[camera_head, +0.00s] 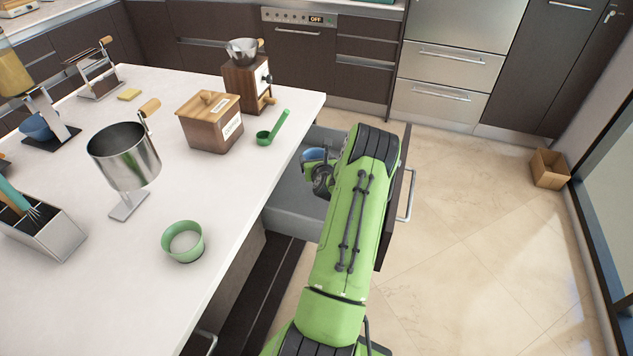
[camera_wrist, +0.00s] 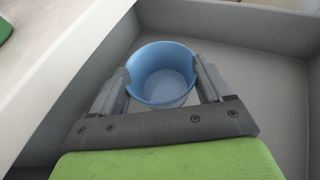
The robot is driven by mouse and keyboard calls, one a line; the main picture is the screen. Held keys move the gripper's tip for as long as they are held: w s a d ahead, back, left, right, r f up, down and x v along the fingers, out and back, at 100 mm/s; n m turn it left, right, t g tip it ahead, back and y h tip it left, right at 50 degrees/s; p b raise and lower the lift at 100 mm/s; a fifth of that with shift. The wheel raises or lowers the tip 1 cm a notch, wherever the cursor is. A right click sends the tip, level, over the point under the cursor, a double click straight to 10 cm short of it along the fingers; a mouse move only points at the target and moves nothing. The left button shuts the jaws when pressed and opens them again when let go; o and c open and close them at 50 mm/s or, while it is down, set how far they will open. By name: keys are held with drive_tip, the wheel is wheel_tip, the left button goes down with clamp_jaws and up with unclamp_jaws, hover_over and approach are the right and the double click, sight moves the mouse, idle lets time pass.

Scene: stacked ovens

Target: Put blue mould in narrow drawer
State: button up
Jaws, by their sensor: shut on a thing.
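The blue mould (camera_head: 313,154) is a small round cup, partly hidden by my arm in the head view. In the wrist view the blue mould (camera_wrist: 163,88) sits upright between the two fingers of my gripper (camera_wrist: 163,90), which is shut on it. My gripper (camera_head: 320,170) is over or inside an open grey drawer (camera_head: 290,217) beside the counter. The drawer's grey floor and walls (camera_wrist: 235,28) surround the mould in the wrist view. I cannot tell whether the mould touches the drawer floor. No other thing shows in the visible part of the drawer.
The white counter (camera_head: 235,185) edge runs close along the drawer's left. On it stand a green cup (camera_head: 183,241), a green scoop (camera_head: 273,130), a wooden box (camera_head: 210,123), a grinder (camera_head: 247,80) and a metal pitcher (camera_head: 125,158).

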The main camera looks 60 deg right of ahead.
wheel_tip(320, 180, down, 8)
drive_tip(key=shift+f+b, duration=0.1)
drive_tip(key=shift+b, duration=1)
drive_tip(key=o, duration=1.2)
drive_tip(key=shift+s+a+r, duration=0.2)
drive_tip(key=v, duration=0.7)
drive_tip(key=shift+p, duration=0.4)
